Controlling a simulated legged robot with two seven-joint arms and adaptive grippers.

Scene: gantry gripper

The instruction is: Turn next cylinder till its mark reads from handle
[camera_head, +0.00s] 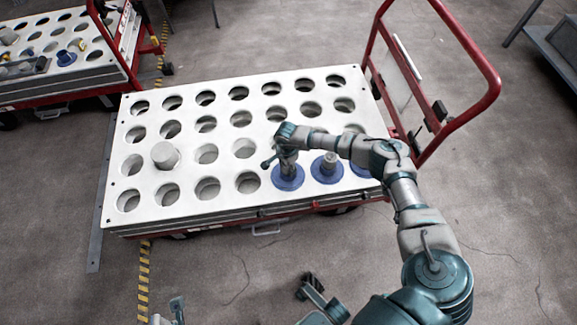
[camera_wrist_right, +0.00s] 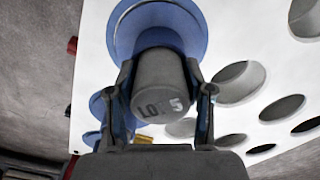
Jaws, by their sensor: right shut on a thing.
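A grey cylinder (camera_wrist_right: 160,72) with a wide blue flange (camera_head: 288,178) sits in the front row of the white holed plate (camera_head: 222,222). My right gripper (camera_head: 287,156) is shut on its grey upper part, with one finger on each side in the wrist view (camera_wrist_right: 163,98). A dark mark, seemingly "LOT 5", shows on the end facing the wrist camera and reads upright there; its middle is unclear. A second blue-flanged cylinder (camera_head: 327,167) stands just right of the gripper. A third blue flange (camera_head: 361,169) is partly hidden behind my right arm.
The red cart handle (camera_head: 494,82) rises at the plate's right end. A plain grey cylinder (camera_head: 165,155) sits in a hole at left; most other holes are empty. Another cart (camera_head: 65,88) with small items stands at the back left. Floor is clear in front.

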